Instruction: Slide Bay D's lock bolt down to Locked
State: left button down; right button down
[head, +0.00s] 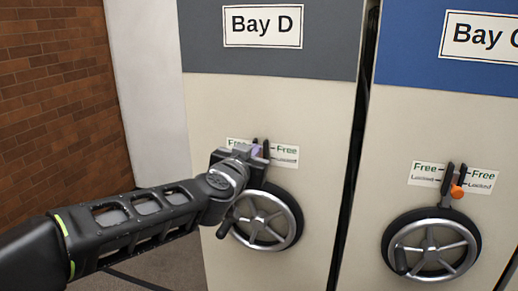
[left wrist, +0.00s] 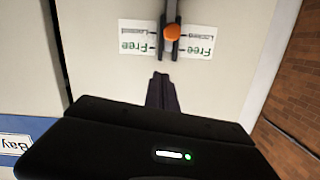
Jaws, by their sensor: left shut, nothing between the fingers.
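Bay D's cabinet front (head: 315,130) stands ahead. Its lock bolt has an orange knob (left wrist: 172,32) in a dark upright guide (left wrist: 166,50), seen upside down in the left wrist view. The knob appears level with the "Locked" lettering. In the head view my gripper hides the knob. Bay D's Free/Locked label (head: 285,155) is partly covered there. My left gripper (left wrist: 162,78) is shut and empty, its fingertips on the Free side of the knob, apart from it in the wrist picture. It also shows in the head view (head: 258,152). My right gripper is not in view.
Bay D's spoked handwheel (head: 297,222) is just below my left gripper. Bay C (head: 400,130) stands to the right across a dark gap, with its own orange knob (head: 457,191) and handwheel (head: 432,210). A brick wall (head: 50,90) is at the left.

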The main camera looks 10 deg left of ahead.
pick_arm(q)
jog(key=s, duration=0.6)
jog(key=shift+a+r+p, duration=0.3)
jog(key=shift+a+p, duration=0.05)
jog(key=shift+a, duration=0.05)
jog(key=s+d+f+n+g+h, duration=0.1)
jog(key=d+f+g, duration=0.15)
jog(key=f, duration=0.95)
jog(key=s+d+f+n+g+h, duration=0.1)
jog(key=d+f+n+g, duration=0.15)
jog(key=f, duration=0.85)
jog(key=s+d+f+g, duration=0.2)
jog(key=d+f, duration=0.1)
jog(key=f, duration=0.9)
jog(key=s+d+f+g+h, duration=0.1)
jog(key=s+f+g, duration=0.8)
jog(key=s+f, duration=1.7)
jog(key=shift+d+h, duration=0.3)
jog(key=shift+d, duration=0.6)
